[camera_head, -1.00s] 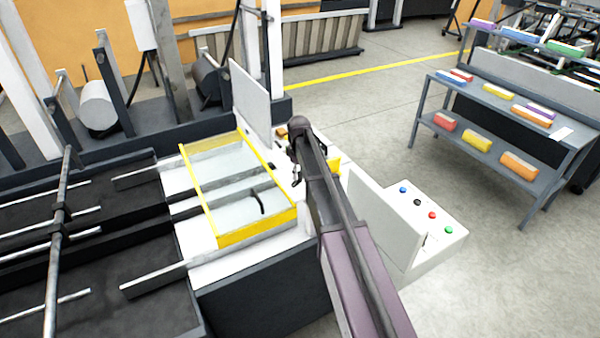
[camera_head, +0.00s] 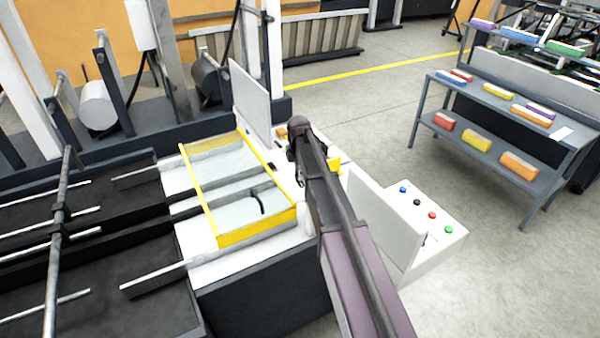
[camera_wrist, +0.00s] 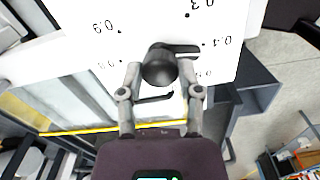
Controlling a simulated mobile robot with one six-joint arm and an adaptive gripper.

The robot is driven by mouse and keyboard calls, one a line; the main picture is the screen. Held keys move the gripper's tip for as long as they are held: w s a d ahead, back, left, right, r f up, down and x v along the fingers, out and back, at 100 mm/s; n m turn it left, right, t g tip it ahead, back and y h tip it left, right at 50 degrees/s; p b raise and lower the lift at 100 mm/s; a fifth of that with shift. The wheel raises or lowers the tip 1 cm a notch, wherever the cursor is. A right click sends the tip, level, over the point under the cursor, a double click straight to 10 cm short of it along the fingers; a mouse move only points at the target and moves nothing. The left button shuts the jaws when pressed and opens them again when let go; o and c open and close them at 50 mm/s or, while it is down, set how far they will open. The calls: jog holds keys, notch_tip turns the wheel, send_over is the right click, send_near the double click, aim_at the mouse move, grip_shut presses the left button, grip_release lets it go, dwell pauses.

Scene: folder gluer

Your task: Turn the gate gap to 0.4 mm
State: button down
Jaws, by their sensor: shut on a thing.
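The gate-gap dial is a white plate (camera_wrist: 90,35) in the wrist view, with upside-down numbers and dots around a dark round knob (camera_wrist: 158,68). My gripper (camera_wrist: 160,76) has one finger on each side of this knob and is shut on it. The knob's dark pointer bar (camera_wrist: 183,50) reaches right and ends close to the dot beside 0.4 (camera_wrist: 208,42). The 0.3 mark shows above and 0.9 at upper left; lower numbers are partly hidden or blurred. In the head view my arm hides the knob and fingertips.
A yellow-edged clear guard (camera_head: 255,232) lies left of my arm. An upright grey panel (camera_head: 250,103) stands behind it. A box with coloured buttons (camera_head: 440,222) and a white panel (camera_head: 380,220) are close on the right. Open floor separates these from a shelf (camera_head: 500,110).

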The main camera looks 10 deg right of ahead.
jog(key=shift+n, duration=0.9)
jog(key=shift+c, duration=1.3)
grip_release()
jog(key=shift+w, duration=0.1)
